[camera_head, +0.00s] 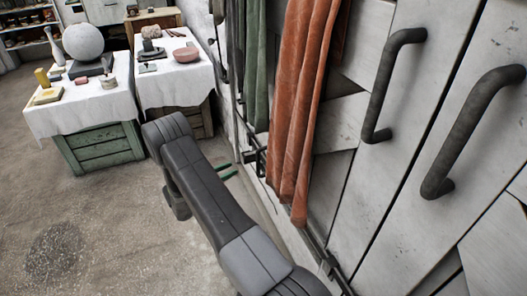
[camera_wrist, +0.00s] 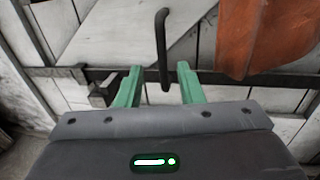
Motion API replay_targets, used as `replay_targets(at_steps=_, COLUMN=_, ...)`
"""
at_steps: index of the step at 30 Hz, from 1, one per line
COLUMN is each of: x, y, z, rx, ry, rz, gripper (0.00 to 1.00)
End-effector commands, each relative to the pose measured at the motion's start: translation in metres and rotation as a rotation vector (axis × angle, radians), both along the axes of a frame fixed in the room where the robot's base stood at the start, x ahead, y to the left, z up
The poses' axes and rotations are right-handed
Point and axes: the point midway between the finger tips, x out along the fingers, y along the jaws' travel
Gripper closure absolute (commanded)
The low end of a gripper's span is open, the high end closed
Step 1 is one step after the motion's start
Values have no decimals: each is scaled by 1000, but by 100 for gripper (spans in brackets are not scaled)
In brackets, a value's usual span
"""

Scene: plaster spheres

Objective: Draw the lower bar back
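A dark horizontal bar (camera_wrist: 225,77) crosses the pale plank surface behind my fingers in the wrist view. A dark upright bent handle (camera_wrist: 161,45) comes down in front of it, its lower end between my two fingers. I cannot tell whether this handle is joined to the bar. My gripper (camera_wrist: 158,88) has two green fingers, spread apart with a gap on both sides of the handle; neither clearly touches it. In the head view the green fingertips of my gripper (camera_head: 226,171) show beyond my arm, low beside the wall. Part of the bar is hidden by my fingers.
An orange cloth (camera_wrist: 268,40) hangs over the bar on the right; it also hangs in the head view (camera_head: 300,110). A dark bracket (camera_wrist: 103,93) sits left of my fingers. White-covered tables (camera_head: 110,105) stand at the left. The floor (camera_head: 90,225) left of my arm is clear.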

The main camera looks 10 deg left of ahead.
Motion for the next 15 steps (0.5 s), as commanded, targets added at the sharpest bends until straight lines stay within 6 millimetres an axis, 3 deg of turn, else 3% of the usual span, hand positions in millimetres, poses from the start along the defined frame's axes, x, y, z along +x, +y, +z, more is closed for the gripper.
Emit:
replay_targets(at_steps=5, x=16, y=-17, z=-1, rx=1, ry=-1, rz=-5, gripper=66)
replay_targets(at_steps=15, x=67, y=-67, z=-1, rx=1, ry=0, rz=-5, gripper=66)
